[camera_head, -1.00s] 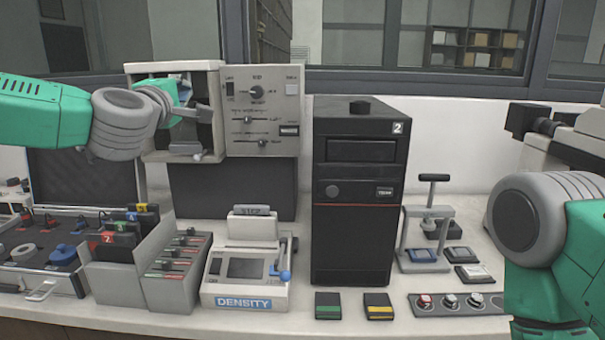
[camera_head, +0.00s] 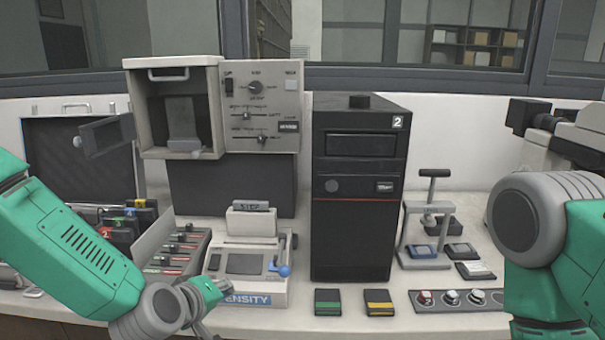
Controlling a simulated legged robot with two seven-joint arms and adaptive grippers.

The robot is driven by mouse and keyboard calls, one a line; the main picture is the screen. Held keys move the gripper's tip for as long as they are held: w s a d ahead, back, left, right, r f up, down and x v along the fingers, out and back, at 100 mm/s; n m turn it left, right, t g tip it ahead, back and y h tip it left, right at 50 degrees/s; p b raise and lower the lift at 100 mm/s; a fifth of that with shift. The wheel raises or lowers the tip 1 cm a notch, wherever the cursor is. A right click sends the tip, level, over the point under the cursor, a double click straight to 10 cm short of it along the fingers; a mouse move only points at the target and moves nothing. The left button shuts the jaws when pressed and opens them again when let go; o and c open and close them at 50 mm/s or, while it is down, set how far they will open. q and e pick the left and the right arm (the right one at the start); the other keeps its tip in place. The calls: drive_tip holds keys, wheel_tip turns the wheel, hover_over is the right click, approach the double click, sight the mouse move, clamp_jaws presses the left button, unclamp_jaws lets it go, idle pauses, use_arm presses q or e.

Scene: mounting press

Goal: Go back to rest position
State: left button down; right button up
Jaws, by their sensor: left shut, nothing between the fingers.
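My left arm comes in from the left, and its wrist is low in front of the bench. My left gripper (camera_head: 203,328) is at the bottom edge, mostly cut off, shut and empty. It is below and apart from the grey boxed machine (camera_head: 185,152), whose dark chamber is open. A dark flap (camera_head: 105,135) stands swung out at the left of that chamber. My right arm shows at the right edge; its gripper is not in view.
A density meter (camera_head: 245,264) stands behind my left wrist, partly covered. A rack of slides (camera_head: 180,250) and an open case (camera_head: 82,150) are at left. A black tower (camera_head: 357,190) stands mid-bench. A small press (camera_head: 428,222) and a microscope (camera_head: 550,135) are at right.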

use_arm(q)
drive_tip(key=s+a+f+m+g+y, duration=0.1)
drive_tip(key=s+a+f+m+g, duration=0.15)
drive_tip(key=s+f, duration=0.7)
drive_tip(key=s+a+f+m+g, duration=0.2)
drive_tip(key=s+f+m+g, duration=0.15)
drive_tip(key=s+f, duration=0.6)
drive_tip(key=s+a+f+m+g+y, duration=0.1)
drive_tip(key=s+a, duration=0.3)
drive_tip(key=s, duration=0.4)
drive_tip(key=s+a+f+m+g+y+b, duration=0.1)
drive_tip(key=s+a+f+g, duration=0.2)
drive_tip(key=s, duration=0.6)
drive_tip(key=shift+s+a, duration=0.2)
drive_tip(key=shift+a, duration=0.3)
